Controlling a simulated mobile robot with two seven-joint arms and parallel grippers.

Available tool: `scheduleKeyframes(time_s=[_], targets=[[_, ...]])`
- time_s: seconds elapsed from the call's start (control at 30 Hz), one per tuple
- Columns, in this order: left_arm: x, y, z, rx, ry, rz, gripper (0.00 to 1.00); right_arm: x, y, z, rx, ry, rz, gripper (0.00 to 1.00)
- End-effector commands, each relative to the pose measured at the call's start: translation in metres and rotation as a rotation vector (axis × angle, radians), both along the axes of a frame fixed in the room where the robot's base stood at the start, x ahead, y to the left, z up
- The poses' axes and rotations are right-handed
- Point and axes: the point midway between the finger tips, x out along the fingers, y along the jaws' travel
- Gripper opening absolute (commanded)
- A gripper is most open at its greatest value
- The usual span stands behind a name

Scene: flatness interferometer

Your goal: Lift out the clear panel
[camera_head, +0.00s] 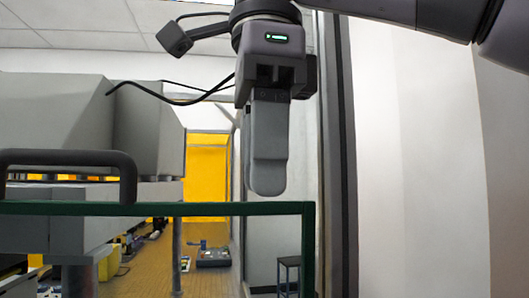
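The clear panel shows as a see-through sheet with a dark green edge (220,209), at the lower left and centre. Its top edge runs level across and turns down at a right corner. A dark grey handle (70,158) stands up at the panel's top edge at the far left. My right gripper (264,188) hangs from above with its fingers pointing down, just above the top edge near the right corner in the picture. It is seen side-on, one finger largely covering the other, so its opening cannot be judged. Nothing shows in its fingers. My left gripper is out of view.
A large grey machine (55,115) fills the left side. A dark upright post (340,150) and pale wall stand at right. Behind are a yellow panel (207,170), a small stool (289,268) and a dark case (213,256) on the floor.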

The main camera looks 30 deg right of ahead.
Motion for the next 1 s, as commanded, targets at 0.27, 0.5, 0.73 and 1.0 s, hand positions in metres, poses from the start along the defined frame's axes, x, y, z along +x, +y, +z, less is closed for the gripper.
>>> scheduleKeyframes(time_s=[0.27,0.5,0.73,1.0], targets=[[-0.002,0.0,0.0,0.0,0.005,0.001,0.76,0.0,0.002,-0.007,-0.007,0.023,0.011,0.38],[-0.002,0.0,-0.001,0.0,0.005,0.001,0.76,0.0,0.002,-0.018,-0.01,0.031,0.012,0.38],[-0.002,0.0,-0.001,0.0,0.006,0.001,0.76,0.0,0.001,-0.024,-0.005,0.016,0.01,0.38],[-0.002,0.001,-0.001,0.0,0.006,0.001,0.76,0.001,0.001,-0.04,-0.006,0.018,0.012,0.38]])
